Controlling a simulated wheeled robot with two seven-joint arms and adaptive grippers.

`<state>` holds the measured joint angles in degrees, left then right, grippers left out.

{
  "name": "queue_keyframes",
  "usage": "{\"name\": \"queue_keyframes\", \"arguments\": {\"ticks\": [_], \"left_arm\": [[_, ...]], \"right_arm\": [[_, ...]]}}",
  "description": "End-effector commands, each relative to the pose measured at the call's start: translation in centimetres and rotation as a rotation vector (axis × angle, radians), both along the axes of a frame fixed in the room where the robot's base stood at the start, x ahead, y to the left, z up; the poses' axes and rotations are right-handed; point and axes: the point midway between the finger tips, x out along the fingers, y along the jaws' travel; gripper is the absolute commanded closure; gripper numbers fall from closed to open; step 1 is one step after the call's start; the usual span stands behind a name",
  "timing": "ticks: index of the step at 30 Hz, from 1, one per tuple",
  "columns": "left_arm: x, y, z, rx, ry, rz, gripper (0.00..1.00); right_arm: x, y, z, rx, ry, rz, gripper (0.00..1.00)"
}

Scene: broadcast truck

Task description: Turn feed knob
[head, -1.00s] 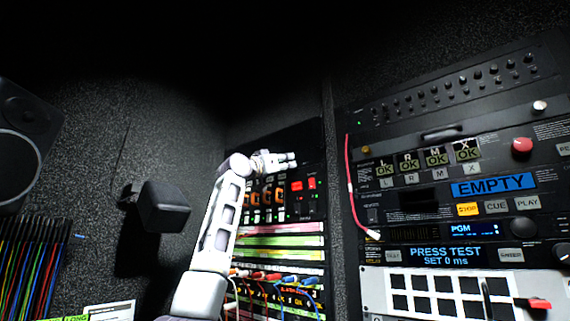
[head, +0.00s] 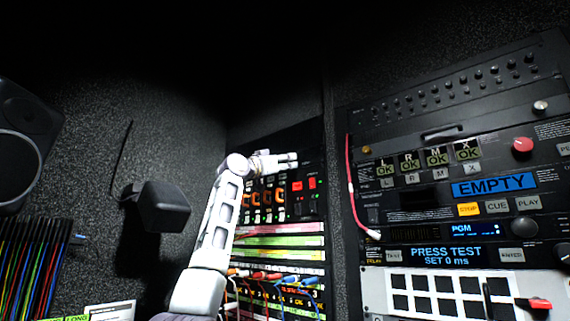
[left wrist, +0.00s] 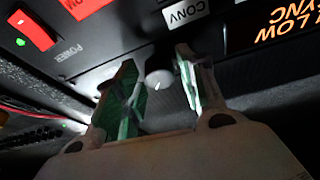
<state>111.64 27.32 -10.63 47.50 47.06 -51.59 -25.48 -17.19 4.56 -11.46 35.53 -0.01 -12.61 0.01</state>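My left gripper (head: 293,160) reaches to the left rack, in front of its upper panel, in the head view. In the left wrist view its two green-padded fingers (left wrist: 160,88) are open and apart. A small round pale knob (left wrist: 158,79) on the dark panel shows between and beyond the fingertips, with no visible grip on it. I cannot read a label naming it as the feed knob. In the head view this knob is hidden or too small to make out. My right gripper is not in view.
In the head view, patch cables (head: 270,277) hang below, and a right rack has a red knob (head: 522,146).

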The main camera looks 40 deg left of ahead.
Motion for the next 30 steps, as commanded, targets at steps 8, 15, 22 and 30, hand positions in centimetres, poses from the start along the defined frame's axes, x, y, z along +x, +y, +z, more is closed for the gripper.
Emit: {"name": "queue_keyframes", "arguments": {"ticks": [8,15,22,30], "left_arm": [[0.0,0.0,0.0,-0.001,0.0,0.0,0.5],[-0.1,0.0,-0.1,-0.001,0.0,0.0,0.5],[-0.8,0.1,-0.3,0.0,-0.001,0.0,0.5],[-2.2,0.4,-0.9,0.0,-0.001,0.001,0.5]], "right_arm": [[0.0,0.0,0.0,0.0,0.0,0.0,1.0],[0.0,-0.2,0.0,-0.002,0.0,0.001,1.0],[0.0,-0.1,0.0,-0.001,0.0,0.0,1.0],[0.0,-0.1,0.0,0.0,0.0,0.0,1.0]]}}
